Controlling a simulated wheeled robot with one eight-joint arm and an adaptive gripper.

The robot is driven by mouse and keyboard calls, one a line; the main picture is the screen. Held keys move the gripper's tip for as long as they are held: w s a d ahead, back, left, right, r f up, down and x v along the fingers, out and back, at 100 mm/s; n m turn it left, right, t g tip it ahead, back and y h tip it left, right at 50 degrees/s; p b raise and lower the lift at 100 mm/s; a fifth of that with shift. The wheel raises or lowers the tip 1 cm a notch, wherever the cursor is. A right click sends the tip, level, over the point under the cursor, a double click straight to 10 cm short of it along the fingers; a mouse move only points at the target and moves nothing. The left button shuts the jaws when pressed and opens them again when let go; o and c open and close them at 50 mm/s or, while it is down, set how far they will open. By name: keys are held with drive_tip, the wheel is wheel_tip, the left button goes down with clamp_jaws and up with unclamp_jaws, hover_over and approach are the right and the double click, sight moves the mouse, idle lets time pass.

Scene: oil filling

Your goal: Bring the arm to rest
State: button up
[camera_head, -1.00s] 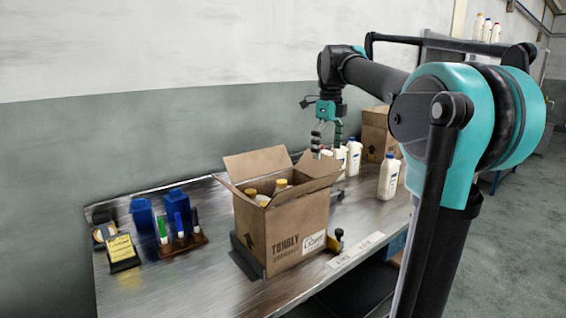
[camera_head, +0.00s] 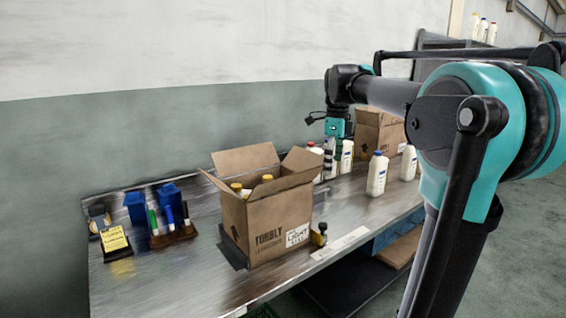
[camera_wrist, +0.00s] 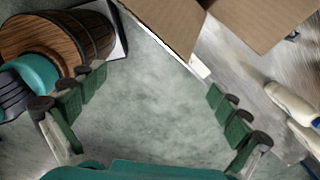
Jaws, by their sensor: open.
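My gripper (camera_head: 331,158) is above the far side of the metal table, behind and to the right of the open cardboard box in the head view. It is pointing down and partly hidden by bottles or overlapping them in the picture. In the wrist view my gripper (camera_wrist: 155,115) has its two green-padded fingers spread wide, with nothing between them. My arm reaches in from the right, and its upper link lies roughly level.
The open cardboard box (camera_head: 268,226) holds yellow-capped bottles. White bottles (camera_head: 377,175) stand right of it, and another box (camera_head: 378,137) stands behind. Markers in a rack (camera_head: 172,237) are at left. In the wrist view a wooden barrel-like thing (camera_wrist: 85,38) is at upper left.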

drive_tip(key=s+d+f+n+t, duration=0.1)
drive_tip(key=s+f+n, duration=0.6)
drive_tip(key=f, duration=0.3)
drive_tip(key=s+d+f+n+t, duration=0.1)
drive_tip(key=s+f+n, duration=0.6)
drive_tip(key=f, duration=0.4)
drive_tip(key=s+d+f+n+t, duration=0.1)
drive_tip(key=s+f+n, duration=0.6)
drive_tip(key=f, duration=0.3)
drive_tip(key=shift+s+d+f+n+t, duration=0.2)
drive_tip(key=shift+d+f+n+t, duration=0.2)
drive_tip(key=shift+n, duration=0.5)
